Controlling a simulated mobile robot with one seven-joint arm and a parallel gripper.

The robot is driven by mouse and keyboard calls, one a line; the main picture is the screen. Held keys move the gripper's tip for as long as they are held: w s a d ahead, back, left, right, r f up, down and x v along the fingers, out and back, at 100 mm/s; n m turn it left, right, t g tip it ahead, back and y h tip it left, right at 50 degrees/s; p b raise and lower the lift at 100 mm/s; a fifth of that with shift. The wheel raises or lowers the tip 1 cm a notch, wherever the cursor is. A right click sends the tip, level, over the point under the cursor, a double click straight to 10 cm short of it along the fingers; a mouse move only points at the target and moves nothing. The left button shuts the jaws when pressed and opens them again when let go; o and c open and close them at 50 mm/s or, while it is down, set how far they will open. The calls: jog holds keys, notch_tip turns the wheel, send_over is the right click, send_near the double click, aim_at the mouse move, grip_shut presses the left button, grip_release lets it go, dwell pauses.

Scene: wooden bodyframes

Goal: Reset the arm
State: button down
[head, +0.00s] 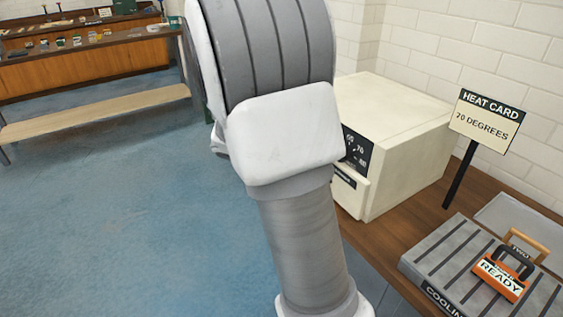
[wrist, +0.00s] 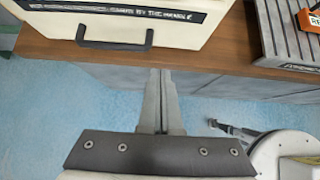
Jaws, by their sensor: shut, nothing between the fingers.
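My arm fills the middle of the head view, and my gripper is out of sight there. In the wrist view my gripper (wrist: 158,75) points toward the front edge of the wooden counter (wrist: 200,57). Its two fingers are together with nothing between them. The fingertips appear just below the black handle of the cream oven-like box (wrist: 60,12), overlapping the counter edge in the picture. I cannot tell how far apart they are in depth.
The cream box (head: 405,120) stands on the counter by the wall. A low bench (head: 95,112) stands left. Blue floor (head: 120,220) is clear.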

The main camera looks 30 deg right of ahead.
jog(key=s+a+r+m+t+y+p, duration=0.2)
jog(key=s+a+r+m+y+p, duration=0.2)
jog(key=s+a+r+m, duration=0.4)
jog(key=s+a+r+m+t+y+p, duration=0.3)
jog(key=s+a+r+m+y+p, duration=0.2)
jog(key=s+a+r+m, duration=0.4)
jog(key=a+r+m, duration=0.1)
jog(key=a+r, duration=0.2)
jog(key=a, duration=0.2)
jog(key=shift+r+t, duration=0.3)
jog(key=shift+d, duration=0.1)
